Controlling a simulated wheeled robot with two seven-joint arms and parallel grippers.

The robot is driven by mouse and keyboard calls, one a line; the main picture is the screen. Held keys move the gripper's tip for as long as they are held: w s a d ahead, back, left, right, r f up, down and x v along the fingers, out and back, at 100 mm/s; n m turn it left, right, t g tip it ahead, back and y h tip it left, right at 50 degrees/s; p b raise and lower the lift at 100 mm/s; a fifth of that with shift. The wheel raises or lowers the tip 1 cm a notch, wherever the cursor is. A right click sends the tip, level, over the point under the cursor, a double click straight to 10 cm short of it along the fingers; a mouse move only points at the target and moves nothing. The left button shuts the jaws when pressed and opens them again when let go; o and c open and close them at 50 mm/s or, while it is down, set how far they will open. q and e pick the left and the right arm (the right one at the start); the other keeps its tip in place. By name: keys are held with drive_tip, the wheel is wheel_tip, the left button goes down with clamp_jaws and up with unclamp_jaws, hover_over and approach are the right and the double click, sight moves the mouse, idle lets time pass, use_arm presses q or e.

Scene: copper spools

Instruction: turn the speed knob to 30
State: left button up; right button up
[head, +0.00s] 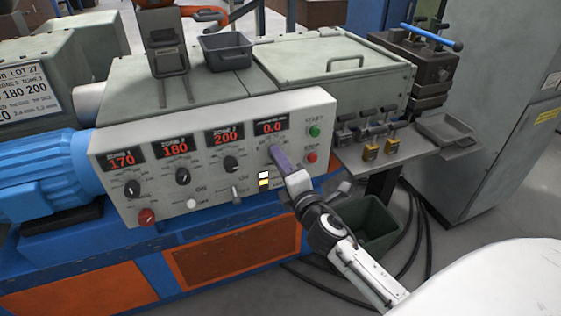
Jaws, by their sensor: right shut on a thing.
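The speed knob sits on the right part of the grey control panel (212,185), under a red display (270,128) that reads 0.0. The knob itself is hidden behind my gripper. My right gripper (275,152) reaches up to it from the lower right and is shut on it, its jaws against the panel face. The knob's pointer cannot be seen. My left gripper is not in view.
Zone displays (173,145) read 170, 180 and 200, with black knobs (183,176) below. Green (314,131) and red (311,156) buttons sit just right of my gripper. A shelf with yellow padlocks (369,152) juts out further right. A green bin (372,222) stands below.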

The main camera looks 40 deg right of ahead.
drive_tip(key=shift+m, duration=1.8)
drive_tip(key=o, duration=1.1)
drive_tip(key=shift+c, duration=0.2)
drive_tip(key=shift+s, duration=0.15)
drive_tip(key=v, duration=1)
